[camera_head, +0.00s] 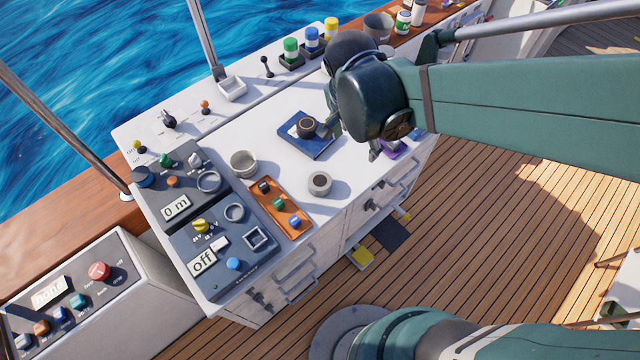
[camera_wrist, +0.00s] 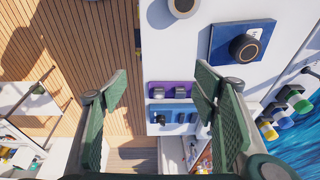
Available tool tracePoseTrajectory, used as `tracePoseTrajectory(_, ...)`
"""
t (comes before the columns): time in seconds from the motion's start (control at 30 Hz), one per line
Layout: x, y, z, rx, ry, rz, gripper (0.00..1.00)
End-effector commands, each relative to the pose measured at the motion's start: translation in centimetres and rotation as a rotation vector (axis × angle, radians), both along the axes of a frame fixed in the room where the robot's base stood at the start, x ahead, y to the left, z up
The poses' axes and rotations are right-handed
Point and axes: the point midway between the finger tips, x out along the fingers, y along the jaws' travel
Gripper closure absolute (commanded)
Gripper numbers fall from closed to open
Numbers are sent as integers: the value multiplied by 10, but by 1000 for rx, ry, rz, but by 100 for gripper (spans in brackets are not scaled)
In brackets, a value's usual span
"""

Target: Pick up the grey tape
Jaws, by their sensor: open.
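A light grey roll with a dark centre (camera_head: 319,183), which looks like the grey tape, lies flat on the white counter near its front edge. It also shows in the wrist view, cut off by the top edge (camera_wrist: 183,6). A black roll (camera_head: 306,127) lies on a blue book (camera_head: 290,143); both also show in the wrist view at upper right, the roll (camera_wrist: 244,48) on the book (camera_wrist: 219,44). My gripper (camera_wrist: 161,88) is open and empty, above the counter's right end, apart from both rolls. My arm partly hides it in the head view.
A grey round bowl-like container (camera_head: 243,164) and an orange switch panel (camera_head: 270,196) stand left of the grey roll. Purple (camera_wrist: 170,90) and blue (camera_wrist: 172,115) switch panels lie below the gripper. Control boxes fill the counter's left end.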

Motion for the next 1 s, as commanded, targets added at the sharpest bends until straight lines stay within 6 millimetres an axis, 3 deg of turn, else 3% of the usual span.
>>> tracePoseTrajectory(0.7,-6,93,-89,-110,6,-407,40)
tracePoseTrajectory(1.0,-15,118,-116,-150,-24,-532,40)
